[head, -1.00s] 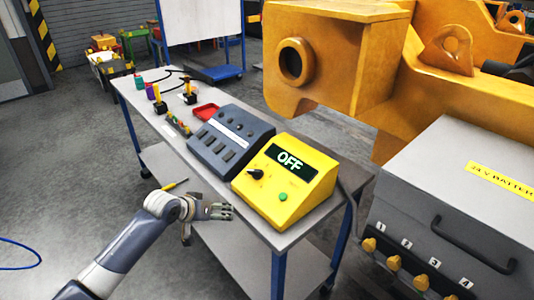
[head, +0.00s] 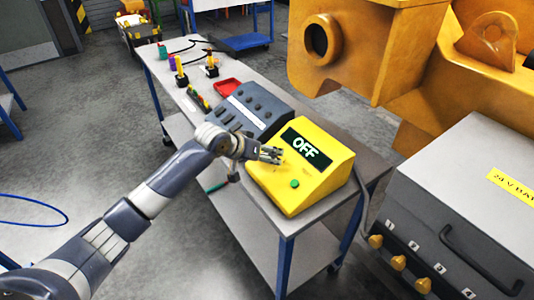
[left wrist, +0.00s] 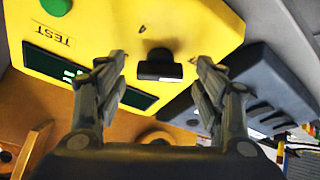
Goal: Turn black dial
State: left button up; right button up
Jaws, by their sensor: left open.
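The black dial (left wrist: 160,66) is on the front of the yellow box (head: 325,188). In the left wrist view it shows between my two finger sets, with a gap on each side. My left gripper (head: 272,155) is open at the box's upper left front, and it hides the dial in the head view. The gripper also shows in the left wrist view (left wrist: 160,75). The box's display (head: 305,148) reads OFF. A green button (head: 295,184) is on the box's front, and in the left wrist view it sits near a TEST label (left wrist: 55,7). My right gripper is not in view.
The box stands at the near end of a grey table (head: 283,218). A dark grey console (head: 250,108) is beside it. A grey battery box (head: 465,195) is at the right, below a large orange casting (head: 360,45).

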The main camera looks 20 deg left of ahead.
pick_arm(q)
jog(key=shift+w+d+f, duration=0.15)
jog(key=shift+w+f, duration=0.3)
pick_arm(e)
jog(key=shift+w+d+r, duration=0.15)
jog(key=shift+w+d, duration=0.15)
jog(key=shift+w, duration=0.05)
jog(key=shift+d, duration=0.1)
pick_arm(q)
jog(key=shift+c, duration=0.3)
jog(key=c, duration=1)
